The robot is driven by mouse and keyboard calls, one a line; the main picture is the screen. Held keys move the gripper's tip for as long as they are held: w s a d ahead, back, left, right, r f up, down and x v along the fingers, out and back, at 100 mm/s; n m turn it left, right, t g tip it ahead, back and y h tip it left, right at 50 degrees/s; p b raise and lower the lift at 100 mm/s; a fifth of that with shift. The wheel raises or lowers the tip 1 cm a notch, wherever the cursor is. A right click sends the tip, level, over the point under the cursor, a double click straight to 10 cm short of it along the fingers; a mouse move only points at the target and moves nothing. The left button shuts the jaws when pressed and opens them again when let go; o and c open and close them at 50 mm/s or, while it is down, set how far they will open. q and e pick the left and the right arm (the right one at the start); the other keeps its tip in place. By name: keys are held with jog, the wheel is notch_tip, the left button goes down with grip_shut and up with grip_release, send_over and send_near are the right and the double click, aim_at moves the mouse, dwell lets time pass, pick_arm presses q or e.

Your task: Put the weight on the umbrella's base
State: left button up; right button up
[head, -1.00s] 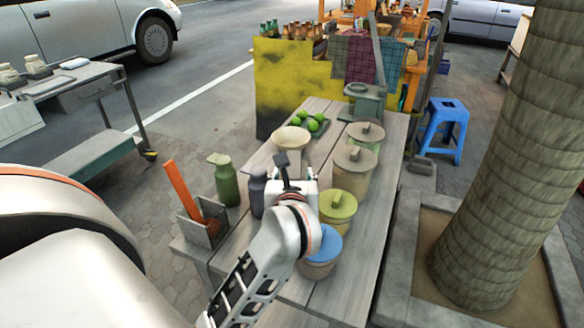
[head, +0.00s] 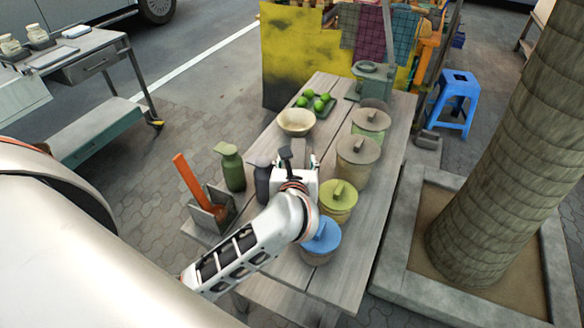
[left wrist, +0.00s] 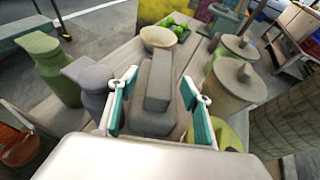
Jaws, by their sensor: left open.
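My left gripper (head: 298,162) is over the wooden table, among bottles and lidded pots. In the left wrist view its two teal-padded fingers (left wrist: 160,82) are apart. A grey-brown block with a raised bar on top (left wrist: 157,85) stands between them; I cannot tell if it touches either finger, or if it is the weight. A small grey block (head: 428,140) lies on the paving by the blue stool; I cannot tell whether it is the weight or a base. No umbrella canopy shows, and I cannot make out its base. My right gripper is not in view.
Close by on the table (head: 343,255) are a green bottle (head: 230,168), a dark bottle (head: 262,183), a blue-lidded pot (head: 321,237), a green-lidded pot (head: 337,200) and a cream bowl (head: 296,121). A tree trunk (head: 490,190) stands in a stone planter at right.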

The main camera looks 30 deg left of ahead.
aim_at(298, 155)
pick_arm(q)
jog(key=shift+w+a+f, duration=0.2)
jog(key=shift+w, duration=0.15)
jog(key=shift+w+a+f, duration=0.15)
jog(key=shift+w, duration=0.2)
jog(key=x, duration=0.3)
jog(key=shift+w, duration=0.25)
jog(key=shift+w+a+f, duration=0.2)
jog(key=shift+w+f, duration=0.05)
jog(key=shift+w, duration=0.1)
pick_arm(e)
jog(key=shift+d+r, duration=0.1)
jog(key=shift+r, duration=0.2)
pick_arm(q)
grip_shut()
jog(key=shift+w+r, duration=0.15)
jog(key=shift+r, duration=0.35)
jog(key=shift+f, duration=0.1)
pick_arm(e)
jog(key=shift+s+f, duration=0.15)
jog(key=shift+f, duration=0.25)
